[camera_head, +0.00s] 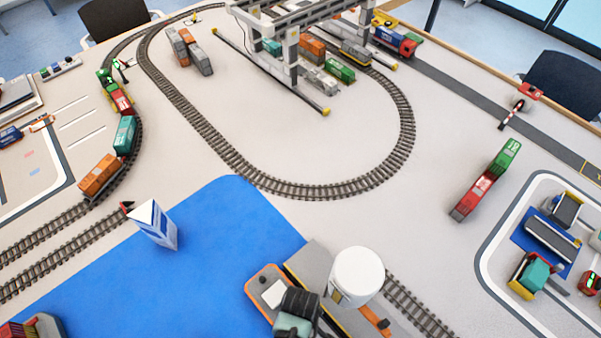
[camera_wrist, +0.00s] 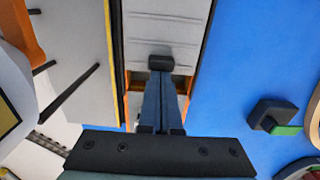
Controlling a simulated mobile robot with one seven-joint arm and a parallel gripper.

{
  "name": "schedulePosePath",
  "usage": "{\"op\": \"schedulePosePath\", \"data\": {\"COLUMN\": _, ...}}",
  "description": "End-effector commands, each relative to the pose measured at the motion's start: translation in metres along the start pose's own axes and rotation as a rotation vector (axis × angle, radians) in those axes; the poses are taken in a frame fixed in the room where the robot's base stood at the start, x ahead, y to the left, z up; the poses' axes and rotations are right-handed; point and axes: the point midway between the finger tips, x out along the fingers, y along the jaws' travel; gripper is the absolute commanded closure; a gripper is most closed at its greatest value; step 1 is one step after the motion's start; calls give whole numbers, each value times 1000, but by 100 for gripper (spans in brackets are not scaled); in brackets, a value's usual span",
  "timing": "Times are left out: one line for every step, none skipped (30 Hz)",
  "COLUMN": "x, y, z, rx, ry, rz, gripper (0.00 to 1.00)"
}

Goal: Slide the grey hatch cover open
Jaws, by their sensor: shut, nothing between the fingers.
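The grey hatch cover (camera_wrist: 165,28) is a ridged, pale grey panel between the dark side walls of a ship in the wrist view. Orange edges and a gap show at its lower end, beside my fingers. My gripper (camera_wrist: 160,64) is shut and empty, with its dark tips over the cover's lower end; I cannot tell whether they touch it. In the head view the orange-rimmed ship (camera_head: 256,287) lies at the bottom centre, and my arm hides most of it, including most of the cover.
A grey quay with a yellow edge (camera_wrist: 114,60) runs along the ship's left in the wrist view. Blue water (camera_head: 200,270) lies on the other side. A white-and-blue block (camera_head: 154,225), a gantry crane (camera_head: 290,50) and railway tracks (camera_head: 300,191) stand farther off.

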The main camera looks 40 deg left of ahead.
Motion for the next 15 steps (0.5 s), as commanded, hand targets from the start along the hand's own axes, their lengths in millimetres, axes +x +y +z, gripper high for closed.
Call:
{"op": "schedulePosePath", "data": {"x": -1, "y": -1, "z": 3, "rx": 2, "ry": -1, "rz": -1, "gripper": 100}}
{"op": "schedulePosePath", "data": {"x": 0, "y": 0, "z": 5, "rx": 2, "ry": -1, "rz": -1, "gripper": 100}}
{"op": "schedulePosePath", "data": {"x": 0, "y": 0, "z": 6, "rx": 1, "ry": 0, "rz": -1, "gripper": 100}}
{"op": "schedulePosePath", "data": {"x": 0, "y": 0, "z": 8, "rx": 0, "ry": 0, "rz": -1, "gripper": 100}}
{"op": "schedulePosePath", "data": {"x": 0, "y": 0, "z": 9, "rx": 0, "ry": 0, "rz": -1, "gripper": 100}}
{"op": "schedulePosePath", "data": {"x": 0, "y": 0, "z": 11, "rx": 1, "ry": 0, "rz": -1, "gripper": 100}}
{"op": "schedulePosePath", "data": {"x": -1, "y": 0, "z": 13, "rx": 1, "ry": 0, "rz": 0, "gripper": 100}}
{"op": "schedulePosePath", "data": {"x": -1, "y": 0, "z": 14, "rx": 1, "ry": 0, "rz": 0, "gripper": 100}}
{"op": "schedulePosePath", "data": {"x": -1, "y": 0, "z": 16, "rx": 1, "ry": 0, "rz": 0, "gripper": 100}}
{"op": "schedulePosePath", "data": {"x": -1, "y": 0, "z": 18, "rx": 1, "ry": 0, "rz": 0, "gripper": 100}}
{"op": "schedulePosePath", "data": {"x": -1, "y": 0, "z": 19, "rx": 1, "ry": 0, "rz": -1, "gripper": 100}}
{"op": "schedulePosePath", "data": {"x": -1, "y": 0, "z": 21, "rx": 2, "ry": 0, "rz": -1, "gripper": 100}}
{"op": "schedulePosePath", "data": {"x": -1, "y": 0, "z": 23, "rx": 2, "ry": 0, "rz": -1, "gripper": 100}}
{"op": "schedulePosePath", "data": {"x": -1, "y": 0, "z": 24, "rx": 1, "ry": 0, "rz": -1, "gripper": 100}}
{"op": "schedulePosePath", "data": {"x": -1, "y": 0, "z": 27, "rx": 1, "ry": -1, "rz": -1, "gripper": 100}}
